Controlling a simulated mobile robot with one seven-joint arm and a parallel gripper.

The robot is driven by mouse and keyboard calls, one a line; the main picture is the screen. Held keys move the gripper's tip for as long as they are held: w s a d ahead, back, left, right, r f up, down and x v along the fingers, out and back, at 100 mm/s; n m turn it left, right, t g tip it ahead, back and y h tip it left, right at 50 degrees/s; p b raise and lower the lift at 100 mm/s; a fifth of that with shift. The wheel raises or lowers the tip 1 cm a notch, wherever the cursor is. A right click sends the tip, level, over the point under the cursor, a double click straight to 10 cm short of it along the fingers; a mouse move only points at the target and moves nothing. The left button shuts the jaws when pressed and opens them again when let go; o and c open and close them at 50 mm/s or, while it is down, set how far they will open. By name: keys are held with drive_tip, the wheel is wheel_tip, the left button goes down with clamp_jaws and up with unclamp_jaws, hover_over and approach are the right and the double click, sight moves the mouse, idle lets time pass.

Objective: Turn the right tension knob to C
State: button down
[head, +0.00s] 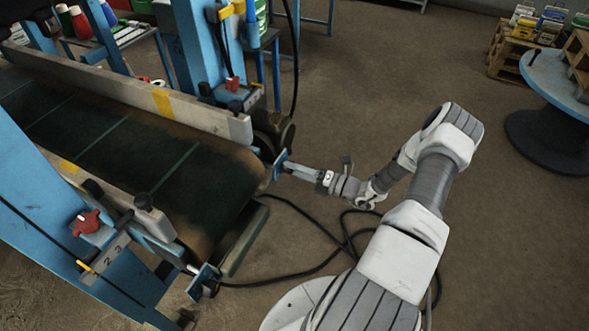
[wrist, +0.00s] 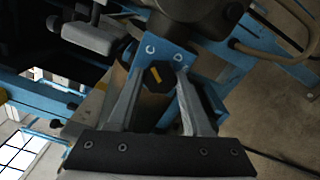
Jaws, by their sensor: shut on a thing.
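The right tension knob (wrist: 155,82) is black with a yellow pointer line and sits on a blue plate (wrist: 177,54) in the wrist view. White curved marks show on the plate above it; I cannot read them surely as letters. My gripper (wrist: 158,80) has one finger on each side of the knob and is shut on it. In the head view my gripper (head: 287,167) reaches the blue plate (head: 280,162) at the conveyor's end; the knob itself is hidden there.
The conveyor (head: 110,140) with its dark green belt fills the left. Another blue bracket (head: 203,281) stands at its near corner, and a red knob (head: 87,222) sits on the near frame. Black cables (head: 300,272) lie on the floor below my arm. A blue-topped spool table (head: 552,85) stands far right.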

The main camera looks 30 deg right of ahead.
drive_tip(key=shift+c, duration=1.7)
unclamp_jaws()
drive_tip(key=v, duration=1.7)
drive_tip(key=shift+s+d+p, duration=0.2)
drive_tip(key=shift+p, duration=0.2)
